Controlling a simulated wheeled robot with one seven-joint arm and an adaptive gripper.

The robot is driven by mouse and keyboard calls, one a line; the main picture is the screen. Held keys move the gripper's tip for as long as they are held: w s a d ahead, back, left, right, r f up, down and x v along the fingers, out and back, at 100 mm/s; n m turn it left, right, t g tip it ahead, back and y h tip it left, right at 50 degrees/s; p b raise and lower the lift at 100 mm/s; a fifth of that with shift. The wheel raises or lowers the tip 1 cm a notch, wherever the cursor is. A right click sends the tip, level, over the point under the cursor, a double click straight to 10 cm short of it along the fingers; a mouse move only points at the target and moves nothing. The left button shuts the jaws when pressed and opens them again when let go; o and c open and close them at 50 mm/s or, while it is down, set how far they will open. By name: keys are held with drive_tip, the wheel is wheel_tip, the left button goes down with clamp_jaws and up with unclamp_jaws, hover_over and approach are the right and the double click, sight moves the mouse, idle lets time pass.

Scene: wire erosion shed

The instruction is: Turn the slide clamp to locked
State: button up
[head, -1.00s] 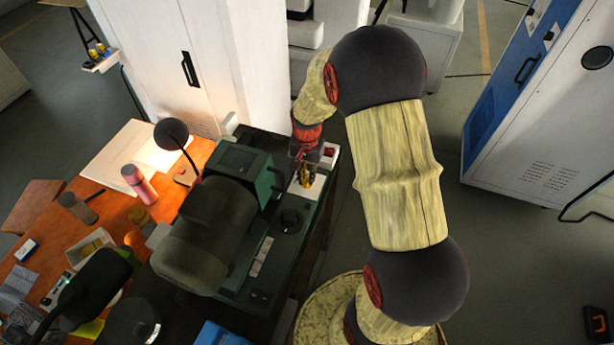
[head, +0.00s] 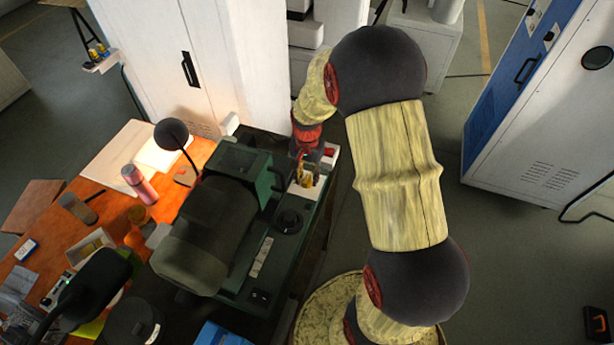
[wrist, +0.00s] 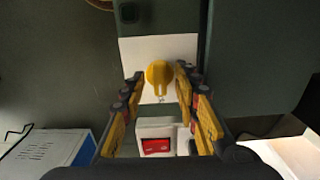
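The slide clamp appears as a yellow knob (wrist: 160,72) on a white plate (wrist: 160,48) in the wrist view. Its round head has a narrow tail that points down in the picture, toward the red switch. My gripper (wrist: 159,80) is open, with one finger on each side of the knob and a small gap showing at both sides. In the head view my gripper (head: 305,175) is low over the white plate (head: 302,190) on the green machine (head: 283,240); its fingers partly hide the knob there. The plate's markings are too small to read.
A white box with a red switch (wrist: 157,145) sits close beside the knob, between my fingers' bases in the wrist view. Open floor lies to the right.

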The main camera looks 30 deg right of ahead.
sight(307, 178)
wheel_tip(307, 178, up, 12)
idle(0.6)
idle(0.4)
drive_tip(key=s+a+r+n+t+b, duration=0.2)
drive_tip(key=s+a+n+b, duration=0.3)
drive_tip(key=s, duration=0.5)
drive_tip(key=s+a+r+n+t+b, duration=0.2)
drive_tip(key=s+a+n+b, duration=0.3)
drive_tip(key=s+a+b, duration=0.4)
drive_tip(key=shift+s+n+t, duration=0.3)
drive_tip(key=shift+s+t, duration=0.1)
drive_tip(key=shift+t, duration=0.4)
